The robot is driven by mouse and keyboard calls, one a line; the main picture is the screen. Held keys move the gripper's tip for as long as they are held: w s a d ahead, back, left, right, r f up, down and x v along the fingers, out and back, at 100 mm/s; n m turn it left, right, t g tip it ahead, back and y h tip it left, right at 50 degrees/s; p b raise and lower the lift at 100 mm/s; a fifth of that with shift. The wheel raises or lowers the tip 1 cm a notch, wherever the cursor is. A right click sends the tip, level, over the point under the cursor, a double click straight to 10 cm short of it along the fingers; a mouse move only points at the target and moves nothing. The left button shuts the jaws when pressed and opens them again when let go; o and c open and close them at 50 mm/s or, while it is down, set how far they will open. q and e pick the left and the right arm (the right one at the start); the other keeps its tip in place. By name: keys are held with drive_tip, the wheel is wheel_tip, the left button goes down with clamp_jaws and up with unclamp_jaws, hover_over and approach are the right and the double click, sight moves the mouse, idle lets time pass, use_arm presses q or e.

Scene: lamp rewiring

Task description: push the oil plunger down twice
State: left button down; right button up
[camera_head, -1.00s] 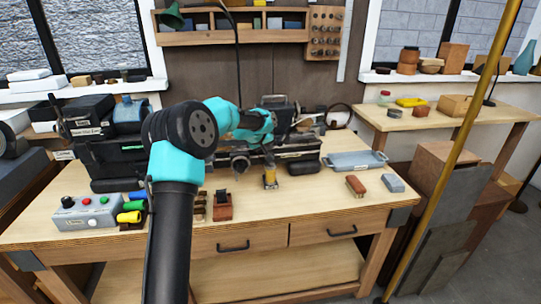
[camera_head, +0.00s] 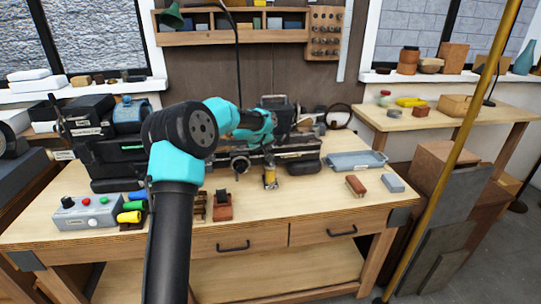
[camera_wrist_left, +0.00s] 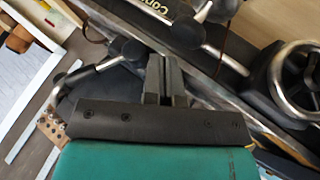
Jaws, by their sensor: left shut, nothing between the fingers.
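A small yellow-based oiler (camera_head: 270,180) stands upright on the bench in front of the dark machine. I take it to be the one with the oil plunger, but its top is too small to make out. My left arm reaches over the bench, its teal wrist (camera_head: 256,127) behind and above the oiler. My left gripper (camera_wrist_left: 166,72) shows in the left wrist view, its fingers shut and empty beside the machine's metal parts. I cannot tell whether the fingertips touch the plunger. My right gripper is not in view.
A handwheel (camera_wrist_left: 300,78) is close to my left gripper. A control box (camera_head: 86,212), a red-brown block stand (camera_head: 222,207), a grey-blue tray (camera_head: 356,160) and two small blocks (camera_head: 356,185) are on the bench. The front right of the bench is mostly clear.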

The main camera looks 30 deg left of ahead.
use_arm(q)
drive_tip(key=shift+f, duration=0.1)
idle(0.6)
drive_tip(key=shift+f, duration=0.35)
drive_tip(key=shift+f, duration=1.3)
idle(1.7)
drive_tip(key=shift+r, duration=1.75)
drive_tip(key=shift+r, duration=2.5)
